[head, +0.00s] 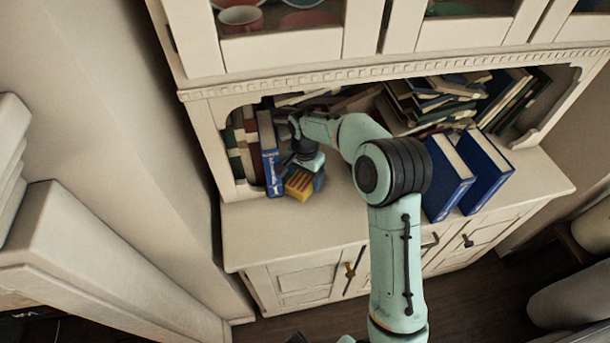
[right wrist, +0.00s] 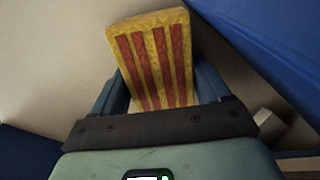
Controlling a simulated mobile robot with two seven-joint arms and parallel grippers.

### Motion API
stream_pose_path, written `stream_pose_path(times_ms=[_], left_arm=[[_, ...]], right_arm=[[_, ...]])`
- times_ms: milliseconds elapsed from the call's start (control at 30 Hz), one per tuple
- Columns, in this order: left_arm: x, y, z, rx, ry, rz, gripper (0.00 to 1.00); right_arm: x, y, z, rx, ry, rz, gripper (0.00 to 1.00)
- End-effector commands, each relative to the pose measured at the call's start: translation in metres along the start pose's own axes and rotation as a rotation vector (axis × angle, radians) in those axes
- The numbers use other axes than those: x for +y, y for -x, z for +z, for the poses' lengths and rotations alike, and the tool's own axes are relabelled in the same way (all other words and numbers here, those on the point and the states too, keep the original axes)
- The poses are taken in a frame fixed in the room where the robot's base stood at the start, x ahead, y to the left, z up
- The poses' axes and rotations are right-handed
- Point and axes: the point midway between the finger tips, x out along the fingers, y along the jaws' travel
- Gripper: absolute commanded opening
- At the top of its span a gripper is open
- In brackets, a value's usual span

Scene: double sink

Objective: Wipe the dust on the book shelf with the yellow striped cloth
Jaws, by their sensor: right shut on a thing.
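The yellow cloth (head: 299,186) with red stripes is a thick block and shows close up in the right wrist view (right wrist: 152,55). My right gripper (head: 308,178) is shut on it, with a blue finger on each side of the cloth (right wrist: 160,92). The gripper is low over the left part of the shelf (head: 330,200), beside an upright blue book. I cannot tell whether the cloth touches the shelf surface. I cannot make out dust on the shelf. My left gripper is not in view.
Upright books, with a blue one (head: 270,150) at the end, stand left of the gripper. A leaning pile of books (head: 435,100) fills the back right. Two blue books (head: 447,180) stand at the front right. The shelf's front left is clear.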

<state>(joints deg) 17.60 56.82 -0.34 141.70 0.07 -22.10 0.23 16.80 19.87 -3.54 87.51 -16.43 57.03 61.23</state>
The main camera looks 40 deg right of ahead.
Motion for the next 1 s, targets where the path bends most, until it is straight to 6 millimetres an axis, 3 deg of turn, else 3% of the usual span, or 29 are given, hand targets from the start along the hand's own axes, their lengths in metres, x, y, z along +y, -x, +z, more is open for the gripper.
stream_pose_path(times_ms=[467, 1000], left_arm=[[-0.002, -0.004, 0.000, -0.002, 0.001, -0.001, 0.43], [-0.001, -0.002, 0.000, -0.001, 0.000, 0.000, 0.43]], right_arm=[[0.000, -0.008, 0.000, 0.000, 0.000, 0.000, 0.52], [0.028, -0.005, -0.028, 0.001, -0.001, -0.001, 0.52]])
